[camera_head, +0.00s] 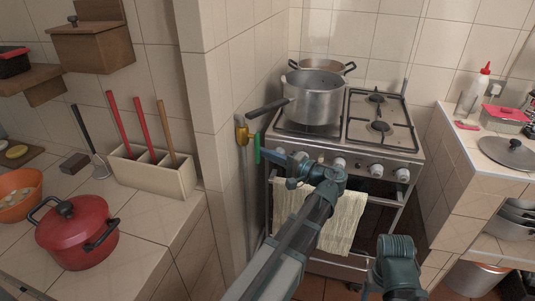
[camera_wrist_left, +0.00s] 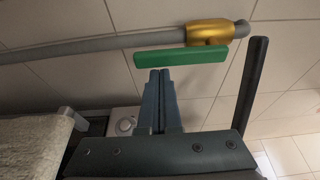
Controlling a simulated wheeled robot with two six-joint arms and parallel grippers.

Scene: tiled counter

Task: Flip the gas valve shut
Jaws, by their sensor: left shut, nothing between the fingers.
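The gas valve (camera_head: 241,132) is a brass-yellow body on a grey pipe beside the tiled wall corner. Its green lever (camera_head: 257,150) hangs down alongside the pipe. In the left wrist view, the brass body (camera_wrist_left: 208,33) is at the top and the green lever (camera_wrist_left: 180,58) lies roughly parallel to the pipe (camera_wrist_left: 110,42). My left gripper (camera_head: 270,153) is shut and empty, to the right of the lever. In the left wrist view, its fingertips (camera_wrist_left: 160,73) are close to the lever's edge; I cannot tell whether they touch. My right gripper's fingers do not show.
The stove (camera_head: 350,140) carries a pot (camera_head: 314,100) whose dark handle (camera_head: 268,107) sticks out above the valve. A towel (camera_head: 335,215) hangs on the oven front under my left arm. A red pot (camera_head: 77,235) and a utensil holder (camera_head: 150,172) stand on the left counter.

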